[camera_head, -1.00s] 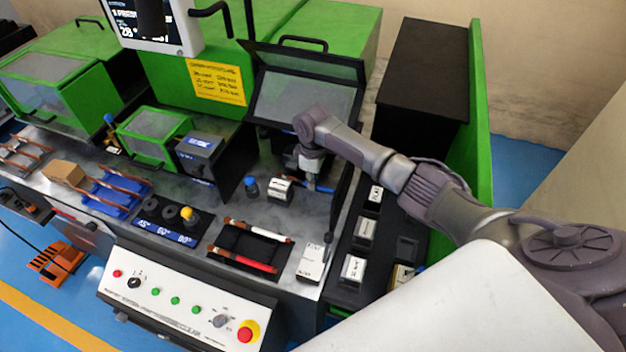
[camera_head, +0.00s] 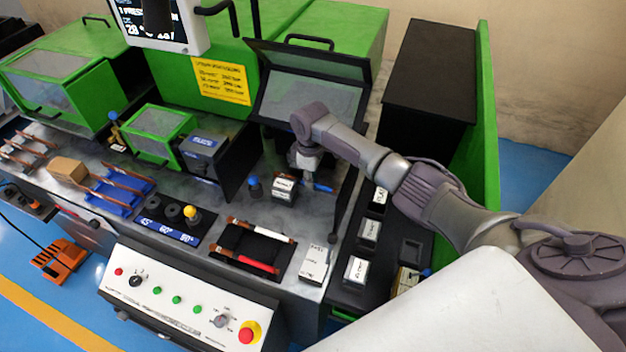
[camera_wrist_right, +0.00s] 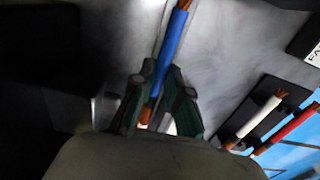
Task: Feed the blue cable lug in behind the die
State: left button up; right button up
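The blue cable lug (camera_wrist_right: 170,45) has a blue sleeve and copper-coloured ends. It lies between the fingertips of my right gripper (camera_wrist_right: 161,72) in the right wrist view, and the fingers are shut on it. In the head view my right gripper (camera_head: 306,166) points down below the raised guard, and a short piece of the blue lug (camera_head: 320,187) shows to its right. The lug's far end is hidden in the head view. My left gripper is not in view.
The dark-framed guard (camera_head: 310,98) is tilted up behind my right arm. A blue-topped peg (camera_head: 254,185) stands left of the labelled block. A black tray (camera_head: 250,247) holds a white and a red cable. Labelled dark holders (camera_head: 369,230) stand at right.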

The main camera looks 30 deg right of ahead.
jog(key=o, duration=0.5)
